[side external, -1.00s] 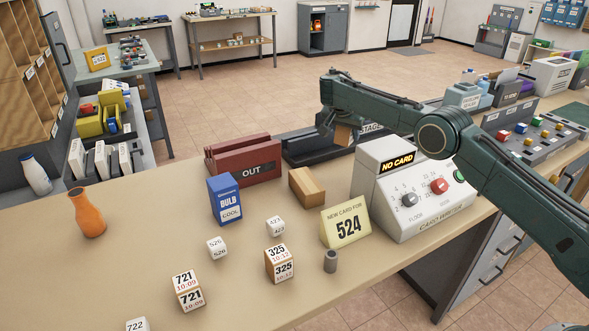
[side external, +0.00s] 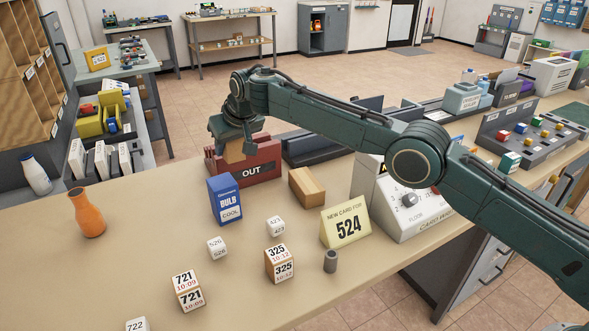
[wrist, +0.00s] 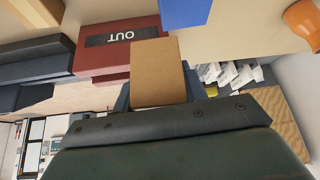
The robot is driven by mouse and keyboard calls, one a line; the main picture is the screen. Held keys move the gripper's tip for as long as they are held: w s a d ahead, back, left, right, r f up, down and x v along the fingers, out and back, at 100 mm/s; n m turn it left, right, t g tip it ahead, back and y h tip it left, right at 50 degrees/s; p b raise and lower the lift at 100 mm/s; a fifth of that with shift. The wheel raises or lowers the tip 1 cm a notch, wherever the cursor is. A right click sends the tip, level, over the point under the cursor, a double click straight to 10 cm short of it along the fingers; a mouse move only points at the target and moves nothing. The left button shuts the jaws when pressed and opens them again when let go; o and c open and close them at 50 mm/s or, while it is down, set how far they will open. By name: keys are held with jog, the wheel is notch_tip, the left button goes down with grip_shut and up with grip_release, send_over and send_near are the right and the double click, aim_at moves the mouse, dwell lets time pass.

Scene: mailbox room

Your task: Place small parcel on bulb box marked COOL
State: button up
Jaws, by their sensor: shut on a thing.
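The small parcel (side external: 234,151) is a brown cardboard block. My gripper (side external: 233,140) is shut on it and holds it in the air, in front of the OUT tray in the side view. The parcel (wrist: 158,72) also shows in the wrist view, sticking out past my gripper (wrist: 158,104). The bulb box marked COOL (side external: 225,201) is blue with a white label and stands upright on the counter, below the parcel in the side picture. Its blue edge (wrist: 185,12) shows at the top of the wrist view. The parcel looks apart from the box.
The red OUT tray (side external: 262,165) stands behind the box. A brown block (side external: 307,186) lies to its right, near the 524 card sign (side external: 346,226). Number cubes (side external: 217,248) stand in front. An orange vase (side external: 87,213) is at left, with bare counter between it and the box.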

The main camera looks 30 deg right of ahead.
jog(key=r+n+y, duration=0.1)
jog(key=n, duration=0.1)
send_over(219, 180)
notch_tip(219, 180, up, 3)
jog(key=shift+s+f+n+y, duration=0.1)
jog(key=shift+n+y, duration=0.2)
jog(key=shift+n, duration=0.6)
jog(key=shift+f, duration=2.1)
jog(key=shift+f, duration=1.8)
jog(key=shift+f, duration=0.15)
